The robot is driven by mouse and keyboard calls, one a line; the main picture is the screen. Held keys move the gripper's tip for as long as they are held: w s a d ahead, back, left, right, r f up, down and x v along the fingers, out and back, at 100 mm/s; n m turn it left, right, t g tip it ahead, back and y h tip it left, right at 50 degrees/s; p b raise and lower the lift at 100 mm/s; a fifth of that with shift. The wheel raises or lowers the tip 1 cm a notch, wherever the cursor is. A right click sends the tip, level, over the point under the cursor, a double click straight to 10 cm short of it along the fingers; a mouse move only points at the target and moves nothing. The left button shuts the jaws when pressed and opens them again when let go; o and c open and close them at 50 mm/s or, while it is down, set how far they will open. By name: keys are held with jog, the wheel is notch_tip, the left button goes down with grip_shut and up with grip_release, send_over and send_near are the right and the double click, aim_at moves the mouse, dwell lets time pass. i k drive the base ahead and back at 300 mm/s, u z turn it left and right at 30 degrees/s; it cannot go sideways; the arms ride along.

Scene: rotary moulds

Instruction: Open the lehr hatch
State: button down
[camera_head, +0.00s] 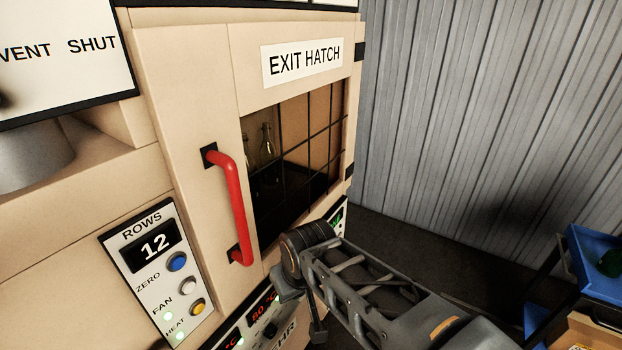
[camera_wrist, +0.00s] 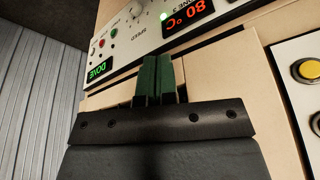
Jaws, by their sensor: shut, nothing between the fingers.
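The exit hatch (camera_head: 220,100) is a beige door with a dark gridded window (camera_head: 300,150) and an "EXIT HATCH" label. It appears shut. A red vertical bar handle (camera_head: 235,205) is fixed at its left side. Glass bottles show dimly behind the window. In the wrist view my gripper (camera_wrist: 159,62) has its green fingers together, with nothing between them, in front of the beige machine face below a control panel. My arm reaches in from the lower right in the head view, to the right of and below the handle, apart from it. The fingertips are hard to make out there.
A "ROWS" panel (camera_head: 152,262) reading 12 has zero, fan and heat buttons, left of the hatch. A control strip (camera_wrist: 150,45) reading 80 °C and DONE runs below the hatch. A blue tray rack (camera_head: 598,262) stands at right. A grey corrugated wall (camera_head: 480,110) is behind.

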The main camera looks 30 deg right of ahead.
aim_at(197, 80)
jog(key=u, duration=0.2)
jog(key=k, duration=0.55)
jog(key=u, duration=0.5)
